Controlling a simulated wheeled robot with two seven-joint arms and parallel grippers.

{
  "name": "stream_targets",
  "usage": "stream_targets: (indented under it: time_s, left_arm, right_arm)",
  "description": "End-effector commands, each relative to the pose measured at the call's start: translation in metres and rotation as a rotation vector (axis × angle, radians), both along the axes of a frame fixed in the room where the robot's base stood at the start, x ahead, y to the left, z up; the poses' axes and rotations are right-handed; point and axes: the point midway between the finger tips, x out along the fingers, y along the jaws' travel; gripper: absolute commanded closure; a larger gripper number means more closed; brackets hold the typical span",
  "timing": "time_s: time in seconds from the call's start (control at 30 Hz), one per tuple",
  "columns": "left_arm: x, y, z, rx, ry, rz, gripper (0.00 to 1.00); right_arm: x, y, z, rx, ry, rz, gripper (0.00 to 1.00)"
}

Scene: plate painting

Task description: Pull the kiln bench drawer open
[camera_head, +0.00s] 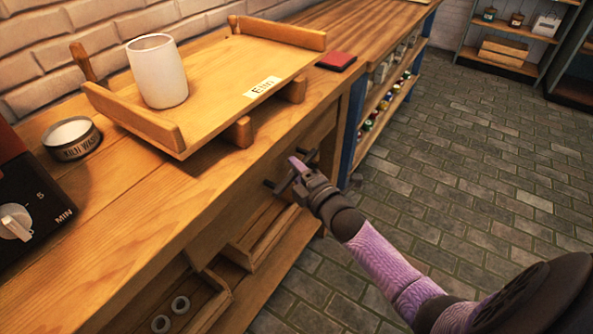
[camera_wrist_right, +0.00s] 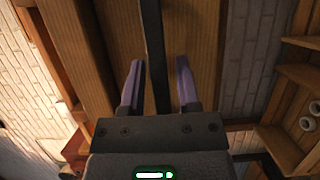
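The kiln bench (camera_head: 120,240) is a wooden bench along the brick wall. Its drawer front (camera_head: 250,192) is below the top edge and looks flush; it also shows in the right wrist view as a wood panel (camera_wrist_right: 200,40). A dark bar handle (camera_head: 283,185) is on it, partly hidden by my right gripper (camera_head: 297,168). In the right wrist view the handle (camera_wrist_right: 153,50) runs between my two purple fingers (camera_wrist_right: 160,85), with a gap visible on each side. The right gripper is open around the bar. My left gripper is out of view.
A wooden tray (camera_head: 215,85) with a white cup (camera_head: 158,72) stands on the bench top. A round tin (camera_head: 72,138) and a dial box (camera_head: 30,215) are at left. Open wooden bins (camera_head: 265,240) lie below the drawer. The paved floor (camera_head: 450,150) at right is clear.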

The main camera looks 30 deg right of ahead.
Motion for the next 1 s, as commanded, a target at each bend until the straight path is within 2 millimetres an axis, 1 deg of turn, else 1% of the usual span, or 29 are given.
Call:
stream_targets:
  time_s: [0.03,0.07,0.1,0.17,0.43,1.0]
  left_arm:
    - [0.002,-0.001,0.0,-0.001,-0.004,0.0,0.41]
    - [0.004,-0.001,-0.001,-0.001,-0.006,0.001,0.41]
    - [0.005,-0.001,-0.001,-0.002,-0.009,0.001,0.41]
    - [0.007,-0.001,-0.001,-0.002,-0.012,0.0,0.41]
    - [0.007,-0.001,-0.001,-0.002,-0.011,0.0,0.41]
    - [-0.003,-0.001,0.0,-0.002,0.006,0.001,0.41]
  right_arm:
    - [0.0,0.0,0.0,0.0,0.0,0.0,0.72]
    - [0.0,0.0,0.0,0.0,0.0,0.0,0.78]
    - [0.0,0.0,0.0,0.0,0.0,0.0,0.86]
    - [0.0,0.0,0.0,0.001,0.0,0.0,0.99]
    - [0.0,0.0,0.0,0.001,0.001,0.0,1.0]
    - [0.0,0.0,-0.001,0.001,0.001,0.0,1.0]
